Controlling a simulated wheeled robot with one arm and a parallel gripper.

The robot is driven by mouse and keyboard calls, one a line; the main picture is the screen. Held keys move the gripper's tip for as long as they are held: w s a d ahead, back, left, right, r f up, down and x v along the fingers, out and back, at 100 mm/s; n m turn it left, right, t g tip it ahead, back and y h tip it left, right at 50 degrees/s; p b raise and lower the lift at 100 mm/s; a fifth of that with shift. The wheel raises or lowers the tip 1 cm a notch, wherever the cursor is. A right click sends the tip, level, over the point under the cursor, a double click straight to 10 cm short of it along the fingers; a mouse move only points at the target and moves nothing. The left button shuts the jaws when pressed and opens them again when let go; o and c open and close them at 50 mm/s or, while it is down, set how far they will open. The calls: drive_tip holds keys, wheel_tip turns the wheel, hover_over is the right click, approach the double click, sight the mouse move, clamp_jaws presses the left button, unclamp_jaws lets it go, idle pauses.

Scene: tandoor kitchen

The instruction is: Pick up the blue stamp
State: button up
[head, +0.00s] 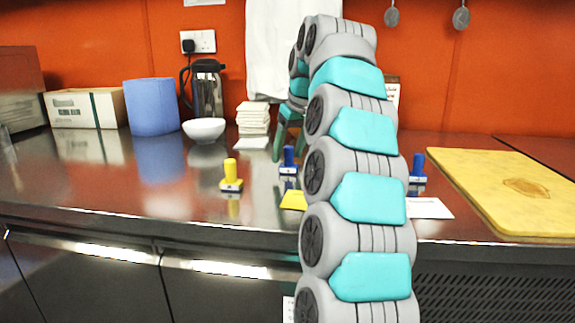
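A blue stamp (289,161) stands upright on the steel counter (110,190), left of my arm. My gripper (289,146) points down at it, with teal fingers apart on either side of the line of its handle. I cannot tell how far the fingertips are from the handle in depth. A second blue stamp (417,167) stands right of my arm, which may hide part of it. A yellow stamp (231,176) stands to the left.
Behind are a white bowl (204,130), a blue cylinder (151,106), a glass jug (207,90), a white stack (252,118) and a cardboard box (85,108). A yellow board (510,190) lies at right. A yellow piece (292,200) lies near my arm. The left front counter is clear.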

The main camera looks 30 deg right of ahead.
clamp_jaws()
idle(0.3)
drive_tip(key=shift+r, duration=0.15)
idle(0.3)
